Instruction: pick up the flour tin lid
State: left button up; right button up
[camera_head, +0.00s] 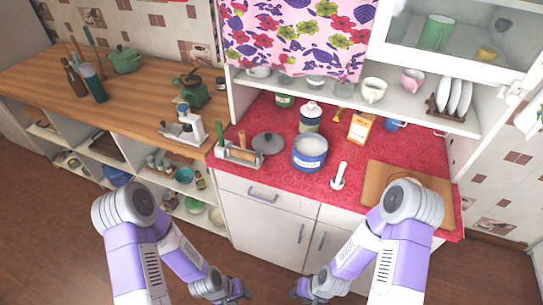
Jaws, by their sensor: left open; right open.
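A grey round lid (268,143) with a small dark knob lies on the red oilcloth counter, left of the blue and white tin (309,154). The tin carries a label too small to read, and its top looks open with pale contents. I cannot tell for sure that the grey lid belongs to this tin. My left gripper (238,291) is open and empty, low in front of the cabinet. My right gripper (299,291) is open and empty, also low in front of the cabinet. Both are well below the counter top and apart from the lid.
A utensil caddy (238,152) stands left of the lid. A dark canister with a white top (310,117) stands behind the tin. A white-handled tool (339,176) and a wooden board (379,177) lie to the right. A shelf (350,98) overhangs the counter's back.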

aim_at(272, 144)
jog(key=z, duration=0.2)
jog(key=k, duration=0.15)
jog(key=u, duration=1.2)
jog(key=i, duration=0.8)
jog(key=z, duration=2.1)
